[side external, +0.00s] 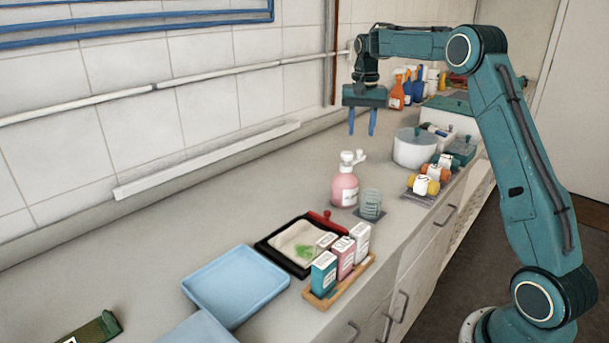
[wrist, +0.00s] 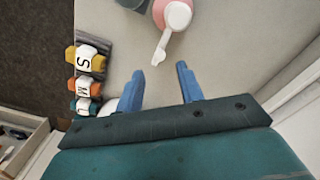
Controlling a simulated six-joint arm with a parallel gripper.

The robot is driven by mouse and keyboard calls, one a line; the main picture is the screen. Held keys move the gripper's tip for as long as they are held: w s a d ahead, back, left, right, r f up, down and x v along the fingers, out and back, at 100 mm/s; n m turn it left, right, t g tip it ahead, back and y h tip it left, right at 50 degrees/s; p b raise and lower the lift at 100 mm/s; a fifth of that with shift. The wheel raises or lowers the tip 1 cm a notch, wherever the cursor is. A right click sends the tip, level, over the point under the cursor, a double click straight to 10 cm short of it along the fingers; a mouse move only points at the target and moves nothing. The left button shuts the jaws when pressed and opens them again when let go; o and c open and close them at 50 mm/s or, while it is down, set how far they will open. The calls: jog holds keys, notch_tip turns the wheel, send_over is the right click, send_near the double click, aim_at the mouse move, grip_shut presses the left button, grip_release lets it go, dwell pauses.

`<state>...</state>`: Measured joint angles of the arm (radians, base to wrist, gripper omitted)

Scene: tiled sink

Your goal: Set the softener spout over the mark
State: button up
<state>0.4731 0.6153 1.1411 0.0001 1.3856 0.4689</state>
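A pink bottle (side external: 344,190) with a white pump head and a spout (side external: 359,156) pointing right stands upright on the counter; I take it for the softener. In the wrist view the white spout (wrist: 161,47) points down the picture toward my gripper (wrist: 160,69). My gripper (side external: 361,134) is open and empty, fingers pointing down, beyond and above the bottle, not touching it. A grey-green ribbed cup (side external: 371,200) stands beside the bottle on a dark square (side external: 366,216). I cannot tell whether that square is the mark.
Labelled S, M and U rolls (wrist: 84,60) lie on a grey rack near the counter edge. A white round pot (side external: 414,150) stands behind. Nearer are a black-framed tray (side external: 265,247), a wooden rack of boxes (side external: 333,289) and a blue tray (side external: 236,284). The wall side is clear.

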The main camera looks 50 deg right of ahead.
aim_at(360, 150)
jog(key=shift+f, duration=3)
grip_shut()
